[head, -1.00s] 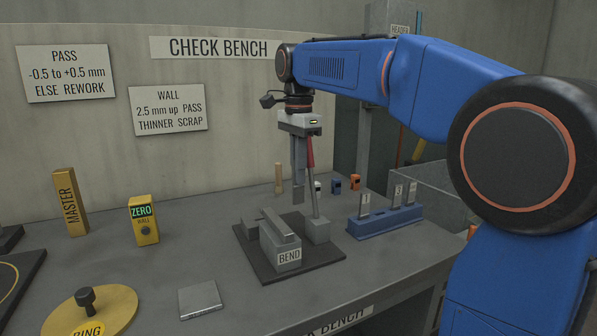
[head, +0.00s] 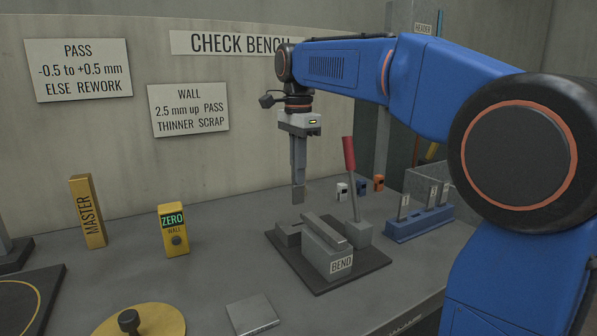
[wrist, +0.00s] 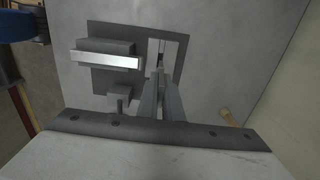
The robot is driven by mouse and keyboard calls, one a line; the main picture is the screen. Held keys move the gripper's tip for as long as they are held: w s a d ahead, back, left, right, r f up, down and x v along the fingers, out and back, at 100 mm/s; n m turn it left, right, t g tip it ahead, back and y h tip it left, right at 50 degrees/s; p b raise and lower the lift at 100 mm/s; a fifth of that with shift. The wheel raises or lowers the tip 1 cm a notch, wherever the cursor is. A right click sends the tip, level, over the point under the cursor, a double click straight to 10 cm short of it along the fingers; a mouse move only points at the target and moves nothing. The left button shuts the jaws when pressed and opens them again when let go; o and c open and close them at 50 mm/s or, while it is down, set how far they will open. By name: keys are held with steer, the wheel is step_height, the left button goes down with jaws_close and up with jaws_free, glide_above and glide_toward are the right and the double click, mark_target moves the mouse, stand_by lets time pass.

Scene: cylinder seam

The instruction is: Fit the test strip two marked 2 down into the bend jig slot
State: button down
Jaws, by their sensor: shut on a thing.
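My gripper (head: 298,172) is shut on a thin grey strip (head: 298,195), which hangs upright below the fingertips. The number on this strip is not readable. The bend jig (head: 328,257), marked BEND, stands on a dark plate (head: 367,265) with a grey bar on top and a red-handled lever (head: 349,155) at its right. The strip hangs above the jig's rear left, over a low grey block (head: 288,233), clear of it. In the wrist view the fingers (wrist: 160,85) point towards a pale block with a dark slot (wrist: 162,47) beside the jig bar (wrist: 108,61).
A blue rack (head: 420,225) holding several upright strips stands right of the jig. A yellow ZERO block (head: 173,230) and MASTER block (head: 87,212) stand left. A flat grey plate (head: 252,314) lies in front.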

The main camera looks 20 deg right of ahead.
mark_target(298, 189)
steer(key=shift+f, duration=0.15)
steer(key=shift+f, duration=2.35)
steer(key=shift+f, duration=1.95)
stand_by(3.5)
